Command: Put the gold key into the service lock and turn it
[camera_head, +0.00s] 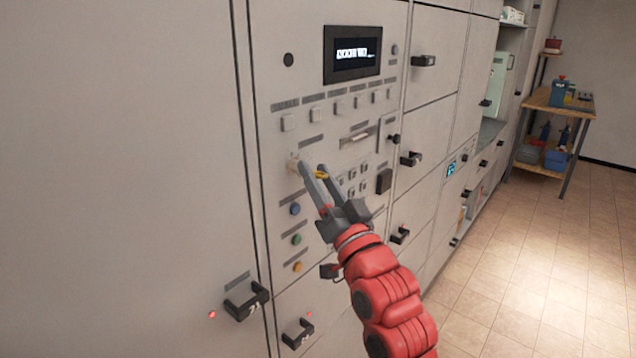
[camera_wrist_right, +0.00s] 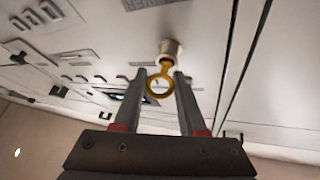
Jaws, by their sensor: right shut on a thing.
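The service lock is a pale round cylinder (camera_head: 293,163) on the grey control panel, left of my right gripper's fingertips. It also shows in the right wrist view (camera_wrist_right: 171,48). The gold key (camera_head: 322,175) has a ring-shaped bow, clear in the right wrist view (camera_wrist_right: 159,86). Its shank meets the lock's face; its tip is hidden, so I cannot tell how deep it sits. My right gripper (camera_head: 313,169) is shut on the gold key, with a finger on either side of it (camera_wrist_right: 158,72). My left gripper is not in view.
The panel has a lit display (camera_head: 352,54), rows of square buttons and coloured buttons (camera_head: 295,209) below the lock. Black door handles (camera_head: 247,300) stick out below and to the right. A wooden shelf (camera_head: 553,101) stands at the far right, with open tiled floor before it.

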